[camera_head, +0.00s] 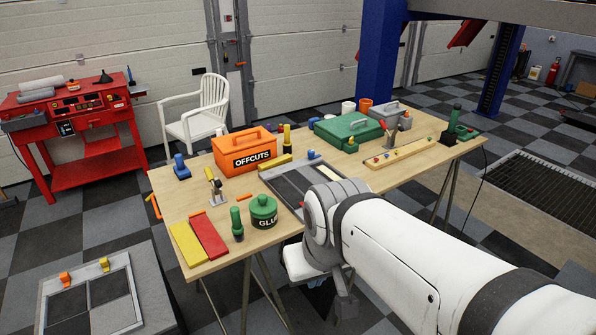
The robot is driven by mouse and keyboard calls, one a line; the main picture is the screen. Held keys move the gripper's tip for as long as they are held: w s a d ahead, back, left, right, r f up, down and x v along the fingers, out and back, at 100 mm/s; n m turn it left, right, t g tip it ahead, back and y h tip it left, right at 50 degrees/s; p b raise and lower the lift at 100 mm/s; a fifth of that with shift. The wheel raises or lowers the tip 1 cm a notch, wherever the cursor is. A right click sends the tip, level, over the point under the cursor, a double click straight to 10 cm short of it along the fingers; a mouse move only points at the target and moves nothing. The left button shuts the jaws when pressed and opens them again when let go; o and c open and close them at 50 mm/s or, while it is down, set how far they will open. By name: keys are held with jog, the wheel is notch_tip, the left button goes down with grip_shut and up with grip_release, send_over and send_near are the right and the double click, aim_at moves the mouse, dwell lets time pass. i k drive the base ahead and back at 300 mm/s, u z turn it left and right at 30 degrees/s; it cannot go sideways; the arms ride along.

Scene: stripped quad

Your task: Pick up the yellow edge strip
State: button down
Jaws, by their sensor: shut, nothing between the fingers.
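The yellow edge strip (187,244) appears to be the flat yellow piece at the front left corner of the wooden table (178,201). It lies beside a similar red strip (210,237), close along its left side. Its top is uncovered. A shorter yellow bar (275,163) lies farther back, by the orange box. My white arm reaches in from the lower right and bends down at the table's front edge, well to the right of the yellow strip. I cannot make out my gripper's fingers; the arm hides that area.
A green GLUE pot (263,212) and a green bottle (237,224) stand right of the red strip. The orange OFFCUTS box (246,150) is behind. A dark panel (297,183) lies mid-table. Bare wood lies behind the strips. A framed panel (91,296) is at lower left.

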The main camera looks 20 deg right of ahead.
aim_at(188, 244)
jog(key=z, duration=0.15)
jog(key=k, duration=0.45)
jog(key=u, duration=0.8)
jog(key=i, duration=1.2)
jog(key=z, duration=0.15)
